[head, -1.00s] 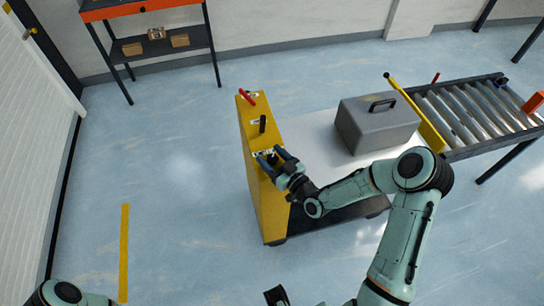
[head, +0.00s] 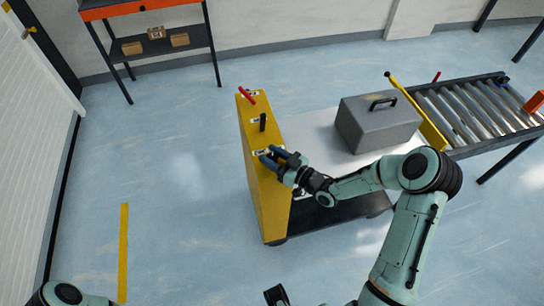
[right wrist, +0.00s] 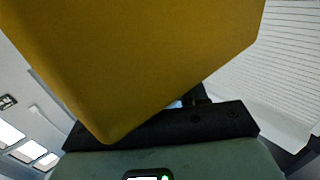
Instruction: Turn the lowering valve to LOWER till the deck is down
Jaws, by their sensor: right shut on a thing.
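The yellow control post (head: 264,195) of the lift cart stands upright mid-floor in the head view. On its top are a red lever (head: 245,95), a black handle (head: 262,122) and, nearest me, a labelled spot. My right gripper (head: 270,157) is shut at that spot, on what seems to be the lowering valve; its fingers hide the valve, so its angle cannot be told. The pale deck (head: 312,125) lies to the right of the post, above the dark base. In the right wrist view a yellow panel (right wrist: 150,60) fills the top.
A grey case (head: 375,125) with a handle rests on the deck. A roller conveyor (head: 470,108) with a yellow bar at its near end stands right of the deck. A shelf rack (head: 160,45) holds small boxes. The floor left of the post is clear.

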